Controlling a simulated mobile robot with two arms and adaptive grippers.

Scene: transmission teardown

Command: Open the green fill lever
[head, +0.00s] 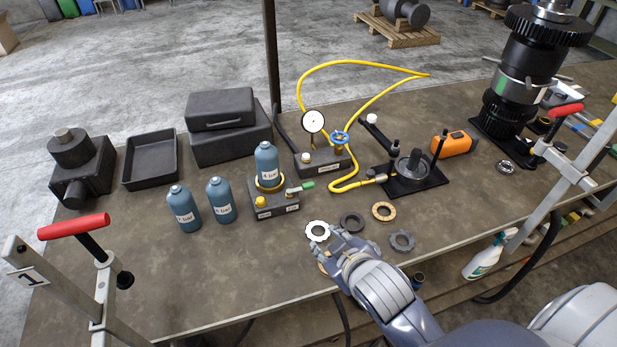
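The green fill lever (301,187) sticks out to the right from the dark filling station block (274,205). Its green grip points right and slightly up. A blue bottle labelled 4 bar (266,163) stands upright in the block's brass ring, and a yellow knob (260,201) sits on the block's front left. My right gripper (341,245) is over the table's front edge, below and to the right of the lever and clear of it. Its fingers are small and overlap, so their opening is unclear. My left gripper is out of view.
Two blue bottles (184,208) (221,199) stand left of the block. Several rings, including a white one (317,231), lie near my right gripper. A gauge (313,121) and yellow hose (365,64) stand behind. Red-handled clamps (73,226) (566,110) rise at both sides.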

